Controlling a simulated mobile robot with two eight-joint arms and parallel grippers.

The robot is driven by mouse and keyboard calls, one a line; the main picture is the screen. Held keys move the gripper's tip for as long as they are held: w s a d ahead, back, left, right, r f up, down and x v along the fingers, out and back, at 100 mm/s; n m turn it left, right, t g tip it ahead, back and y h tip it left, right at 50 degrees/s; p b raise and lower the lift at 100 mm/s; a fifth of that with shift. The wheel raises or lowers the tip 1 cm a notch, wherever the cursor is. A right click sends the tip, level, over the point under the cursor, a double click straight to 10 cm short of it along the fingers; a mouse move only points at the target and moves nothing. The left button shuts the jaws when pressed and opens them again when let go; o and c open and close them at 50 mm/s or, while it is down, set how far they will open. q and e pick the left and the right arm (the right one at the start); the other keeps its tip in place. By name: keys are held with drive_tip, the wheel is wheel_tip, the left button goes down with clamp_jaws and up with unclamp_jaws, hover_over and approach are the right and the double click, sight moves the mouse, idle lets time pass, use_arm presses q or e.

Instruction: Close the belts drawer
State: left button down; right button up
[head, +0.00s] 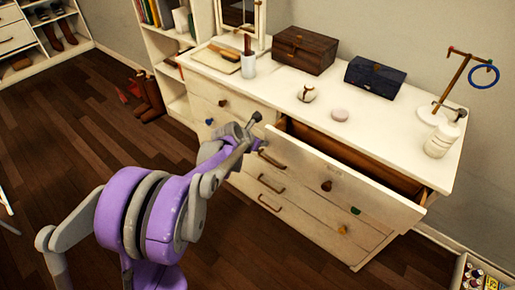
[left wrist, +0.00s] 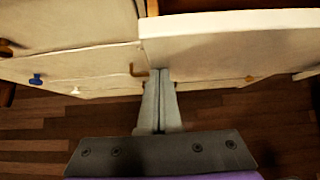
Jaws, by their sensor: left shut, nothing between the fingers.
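The open drawer (head: 345,180) is in the top right of the white dresser (head: 440,165), pulled well out, with its dark wooden inside showing. My left gripper (head: 250,125) is shut and empty at the left end of this drawer front. In the left wrist view, the shut fingers (left wrist: 159,75) point at the lower left part of the drawer front (left wrist: 235,45); I cannot tell whether they touch it. My right gripper is not in view.
On the dresser top are a brown chest (head: 303,50), a dark box (head: 375,77), a white bottle (head: 439,140) and a stand with a blue ring (head: 484,76). The other drawers look shut. Boots (head: 150,95) stand by the shelf. The wooden floor in front is mostly clear.

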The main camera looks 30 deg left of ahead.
sight(278, 127)
use_arm(q)
drive_tip(key=w, duration=0.6)
drive_tip(key=w+b, duration=0.1)
drive_tip(key=w, duration=0.3)
drive_tip(key=shift+d, duration=0.4)
drive_tip(key=shift+w+r, duration=0.1)
drive_tip(key=shift+w, duration=0.05)
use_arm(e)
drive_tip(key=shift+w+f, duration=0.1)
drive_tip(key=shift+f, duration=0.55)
use_arm(q)
drive_tip(key=shift+w, duration=0.1)
drive_tip(key=shift+s+a, duration=0.1)
drive_tip(key=shift+s, duration=0.15)
drive_tip(key=s, duration=0.4)
drive_tip(key=shift+s+a+r, duration=0.1)
drive_tip(key=shift+s+r, duration=0.2)
drive_tip(key=shift+r, duration=0.05)
drive_tip(key=p+v, duration=0.1)
drive_tip(key=v, duration=0.8)
drive_tip(key=shift+f, duration=0.1)
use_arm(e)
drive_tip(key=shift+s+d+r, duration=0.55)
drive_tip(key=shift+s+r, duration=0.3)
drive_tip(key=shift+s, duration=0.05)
